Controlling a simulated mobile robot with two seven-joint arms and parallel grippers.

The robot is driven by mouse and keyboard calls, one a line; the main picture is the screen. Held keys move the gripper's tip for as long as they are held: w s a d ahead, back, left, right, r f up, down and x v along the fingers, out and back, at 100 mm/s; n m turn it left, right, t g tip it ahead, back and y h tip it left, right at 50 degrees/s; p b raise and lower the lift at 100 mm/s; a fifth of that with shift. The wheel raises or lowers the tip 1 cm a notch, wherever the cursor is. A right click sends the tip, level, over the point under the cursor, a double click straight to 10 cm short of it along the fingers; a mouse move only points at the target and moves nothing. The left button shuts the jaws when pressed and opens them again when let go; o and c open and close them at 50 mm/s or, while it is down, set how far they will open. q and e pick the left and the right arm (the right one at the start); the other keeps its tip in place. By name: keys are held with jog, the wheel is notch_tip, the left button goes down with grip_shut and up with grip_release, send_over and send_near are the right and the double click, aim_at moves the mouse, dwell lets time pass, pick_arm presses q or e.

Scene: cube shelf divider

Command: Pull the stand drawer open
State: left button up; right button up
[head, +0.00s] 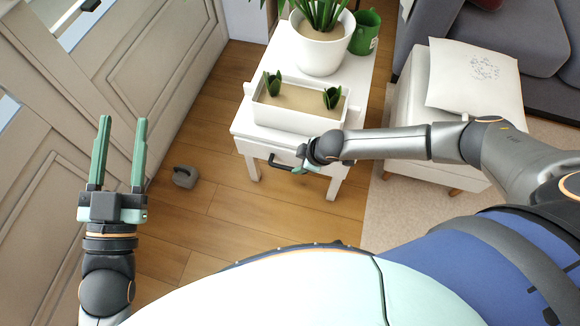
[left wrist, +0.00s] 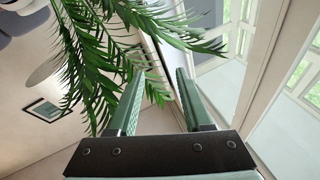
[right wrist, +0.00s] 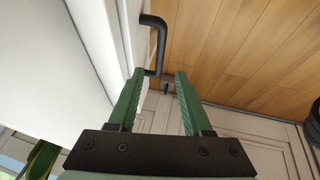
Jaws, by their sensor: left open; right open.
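The white stand (head: 240,128) is at upper middle in the head view. Its drawer front, with a black bar handle (head: 283,163), faces me and looks flush with the stand. The handle (right wrist: 158,35) shows in the right wrist view just beyond the fingertips. My right gripper (head: 300,162) is open at the handle's right end, seen partly behind its own wrist; in the right wrist view (right wrist: 160,75) nothing is clearly between its fingers. My left gripper (head: 121,120) is open and empty, well left of the stand; its fingers also show in the left wrist view (left wrist: 158,75).
A white planter box (head: 300,121), a potted plant (head: 320,52) and a green watering can (head: 365,35) stand on top. A grey object (head: 185,177) lies on the wooden floor left of the stand. A white ottoman (head: 405,105) is on the right. Panelled walls border the left.

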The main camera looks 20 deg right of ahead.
aim_at(288, 167)
jog(key=b+x, duration=0.4)
jog(key=x, duration=0.3)
jog(key=shift+f, duration=0.15)
jog(key=shift+w+a+f+b, duration=0.15)
jog(key=shift+w+f+b, duration=0.2)
jog(key=shift+f, duration=0.1)
pick_arm(q)
jog(key=s+d+r+m+t+h, duration=0.1)
jog(key=s+r+m+t+h, duration=0.1)
jog(key=s+r+m+h, duration=0.4)
notch_tip(288, 167, up, 2)
jog(key=shift+s+d+r+h, duration=0.2)
jog(key=shift+d+h, duration=0.05)
jog(key=shift+h, duration=0.75)
pick_arm(e)
grip_shut()
